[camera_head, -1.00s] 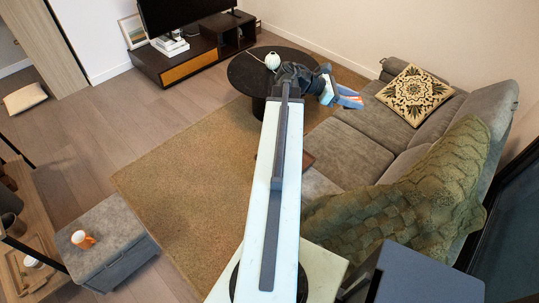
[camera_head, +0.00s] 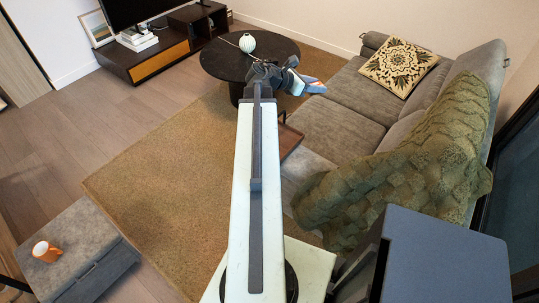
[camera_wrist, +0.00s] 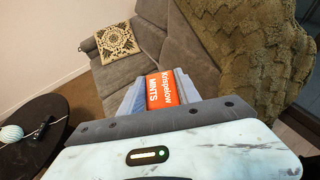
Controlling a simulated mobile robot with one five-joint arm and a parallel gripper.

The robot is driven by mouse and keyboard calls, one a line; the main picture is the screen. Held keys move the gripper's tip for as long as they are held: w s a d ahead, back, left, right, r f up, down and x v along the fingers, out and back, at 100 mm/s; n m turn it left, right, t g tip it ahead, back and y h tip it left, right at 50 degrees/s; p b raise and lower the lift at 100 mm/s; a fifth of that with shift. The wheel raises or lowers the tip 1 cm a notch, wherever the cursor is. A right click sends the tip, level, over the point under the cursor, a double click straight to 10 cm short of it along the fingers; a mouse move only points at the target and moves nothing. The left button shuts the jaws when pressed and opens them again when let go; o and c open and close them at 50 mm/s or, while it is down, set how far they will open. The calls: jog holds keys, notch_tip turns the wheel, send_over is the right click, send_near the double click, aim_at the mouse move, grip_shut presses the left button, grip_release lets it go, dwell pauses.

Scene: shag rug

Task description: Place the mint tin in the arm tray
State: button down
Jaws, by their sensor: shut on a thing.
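The mint tin (camera_wrist: 162,88) is orange with white lettering and a pale edge. It sits between the two fingers of my gripper (camera_head: 308,83), which is shut on it. In the head view the gripper is past the far end of my arm, in front of the sofa seat. The tin is hard to make out there. A flat reddish-brown tray (camera_head: 291,141) shows just right of my arm, by the sofa's near end. My arm hides part of it. In the wrist view I cannot make out the tray.
A round black table (camera_head: 222,62) with a ribbed pale vase (camera_head: 247,42) stands beyond my arm. The grey sofa (camera_head: 335,122) carries a patterned cushion (camera_head: 398,65) and a green knitted throw (camera_head: 405,175). A grey ottoman (camera_head: 85,235) holds an orange mug (camera_head: 45,251). The rug (camera_head: 170,170) is open.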

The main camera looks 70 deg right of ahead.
aim_at(285, 142)
jog(key=w+d+f+n+t+h+b, duration=0.1)
jog(key=w+f+b, duration=0.2)
jog(key=f+b, duration=0.7)
jog(key=w+d+f+n+t+h+b, duration=0.1)
jog(key=w+f+b, duration=0.3)
jog(key=f+b, duration=0.7)
jog(key=w+d+f+n+t+h+b, duration=0.1)
jog(key=w+d+f+n+t+b, duration=0.1)
jog(key=f+b, duration=0.9)
jog(key=shift+w+f+n+t, duration=0.3)
jog(key=shift+w+f, duration=0.2)
jog(key=shift+f, duration=0.3)
jog(key=shift+w+f+n+t, duration=0.3)
jog(key=shift+w+f, duration=0.2)
jog(key=shift+f, duration=0.25)
jog(key=shift+f+b, duration=0.6)
jog(key=shift+b, duration=0.1)
jog(key=c, duration=0.9)
grip_release()
jog(key=shift+r, duration=0.1)
jog(key=shift+o, duration=0.2)
